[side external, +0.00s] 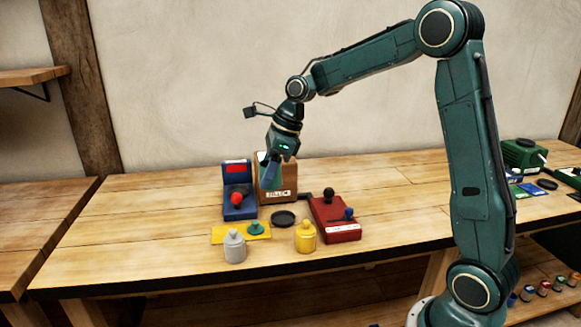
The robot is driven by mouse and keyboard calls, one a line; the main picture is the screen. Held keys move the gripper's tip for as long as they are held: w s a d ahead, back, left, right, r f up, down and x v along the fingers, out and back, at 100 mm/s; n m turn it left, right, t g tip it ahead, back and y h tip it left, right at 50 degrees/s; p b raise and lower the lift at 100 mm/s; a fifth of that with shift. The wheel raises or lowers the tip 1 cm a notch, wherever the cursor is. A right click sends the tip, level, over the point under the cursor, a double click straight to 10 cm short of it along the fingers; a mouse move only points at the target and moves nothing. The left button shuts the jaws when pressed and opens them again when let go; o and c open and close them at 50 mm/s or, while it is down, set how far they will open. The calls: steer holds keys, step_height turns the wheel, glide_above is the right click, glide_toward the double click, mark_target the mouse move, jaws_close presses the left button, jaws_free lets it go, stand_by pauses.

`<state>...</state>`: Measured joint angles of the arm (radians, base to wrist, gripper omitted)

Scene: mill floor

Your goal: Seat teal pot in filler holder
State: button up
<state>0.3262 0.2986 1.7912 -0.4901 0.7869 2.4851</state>
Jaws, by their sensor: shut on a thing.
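My gripper (269,184) points down in front of the cardboard box, above the table and just right of the blue device. It is shut on a teal thing that seems to be the teal pot; its outline blends with the teal fingers. A small teal lid-like piece (256,228) with a knob lies on the yellow mat (228,235). The blue device (239,208) has a red panel and a red ball knob. I cannot tell which part is the filler holder.
A grey pot (235,247) and a yellow pot (305,238) stand at the front. A black round dish (283,219) lies between the devices. The cardboard box (283,189) stands behind. A green machine (522,154) is far right. The table's left side is clear.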

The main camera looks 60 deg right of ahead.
steer(key=shift+w, duration=0.1)
steer(key=w+d+f+m+t+h, duration=0.1)
steer(key=w+d+f+m, duration=0.3)
steer(key=d+f, duration=0.8)
steer(key=shift+w+d+f+m+h, duration=0.2)
steer(key=shift+w+d+m+h, duration=0.15)
steer(key=shift+w, duration=0.35)
steer(key=shift+f, duration=0.2)
steer(key=shift+f, duration=2.7)
steer(key=shift+f, duration=0.5)
steer(key=o, duration=1.1)
steer(key=shift+s+r, duration=0.1)
